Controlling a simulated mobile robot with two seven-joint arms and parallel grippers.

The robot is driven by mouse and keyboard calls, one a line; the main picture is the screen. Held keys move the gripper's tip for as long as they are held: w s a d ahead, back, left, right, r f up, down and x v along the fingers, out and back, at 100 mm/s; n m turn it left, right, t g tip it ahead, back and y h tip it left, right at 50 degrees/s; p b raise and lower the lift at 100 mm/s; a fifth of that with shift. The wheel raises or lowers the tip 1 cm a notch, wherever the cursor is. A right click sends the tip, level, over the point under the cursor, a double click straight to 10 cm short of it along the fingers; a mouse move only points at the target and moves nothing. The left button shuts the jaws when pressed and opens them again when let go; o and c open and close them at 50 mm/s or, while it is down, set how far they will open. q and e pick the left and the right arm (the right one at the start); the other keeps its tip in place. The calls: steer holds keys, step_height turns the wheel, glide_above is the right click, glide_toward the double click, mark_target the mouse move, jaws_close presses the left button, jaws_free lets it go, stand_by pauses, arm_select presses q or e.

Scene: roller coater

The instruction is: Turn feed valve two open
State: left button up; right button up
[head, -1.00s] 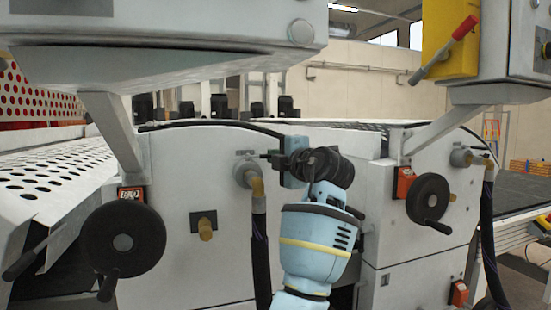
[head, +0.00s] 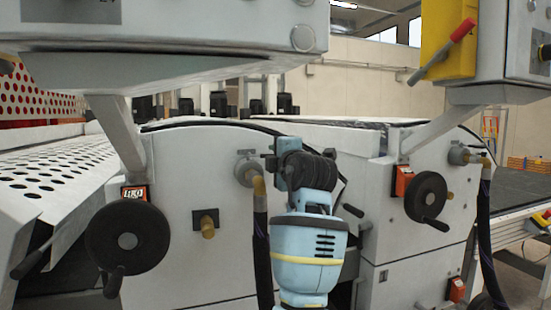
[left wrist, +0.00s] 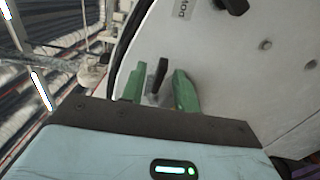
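In the left wrist view my left gripper (left wrist: 158,90) has its two green fingers apart. A short dark lever (left wrist: 159,74), which looks like a valve handle, shows between them against the pale machine panel (left wrist: 235,75). I cannot tell whether either finger touches it. A dark lever (head: 351,210) shows just right of the arm. My right gripper is not in view.
A black handwheel (head: 127,240) stands left of the arm and another (head: 427,198) right of it. A hose (head: 261,245) hangs from a fitting (head: 247,170) close left of the wrist. A control box (head: 170,45) overhangs from above.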

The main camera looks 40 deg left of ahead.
arm_select(q)
steer(key=b+v, duration=0.1)
steer(key=v, duration=0.6)
steer(key=shift+s+d, duration=0.2)
steer(key=shift+d, duration=0.15)
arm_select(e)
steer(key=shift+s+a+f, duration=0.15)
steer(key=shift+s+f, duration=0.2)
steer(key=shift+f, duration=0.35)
